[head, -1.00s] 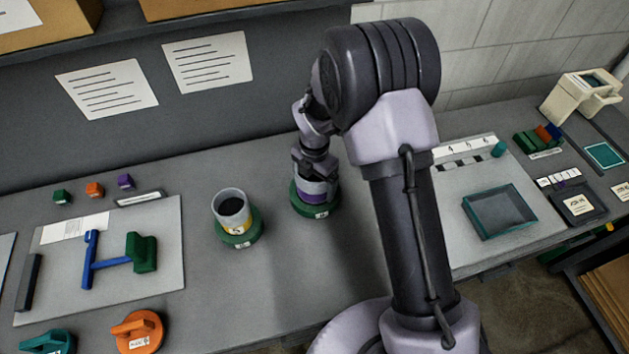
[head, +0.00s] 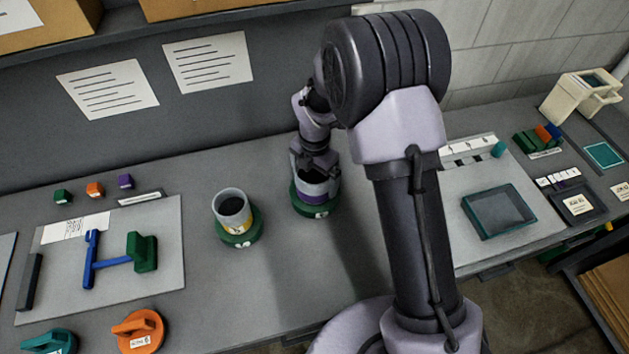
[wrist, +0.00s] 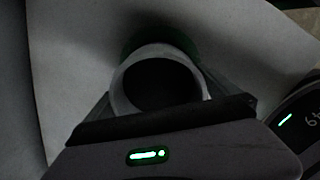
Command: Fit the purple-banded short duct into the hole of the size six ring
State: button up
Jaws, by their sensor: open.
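The purple-banded short duct (head: 330,187), a grey tube with a purple band low on it, stands in a green ring (head: 317,211) on the bench in the head view. It looks upright and seated in the ring's hole. The ring's label is too small to read. My gripper (head: 316,170) is open at the duct's top, partly hiding it. In the wrist view the duct's round rim (wrist: 117,93) lies between the open fingers of my gripper (wrist: 160,98), with the dark green ring (wrist: 150,38) beyond it. Whether a finger touches the duct cannot be told.
A yellow-banded duct (head: 232,203) stands in another green ring (head: 240,236) to the left. A grey board (head: 160,225) with blue and green parts lies further left. An orange handled piece (head: 139,331) lies in front. A teal tray (head: 500,211) is at right.

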aim_at(315, 177)
notch_tip(315, 177, up, 14)
jog(key=p, duration=0.3)
jog(key=shift+r+p, duration=0.25)
jog(key=shift+p, duration=0.05)
jog(key=shift+s, duration=0.1)
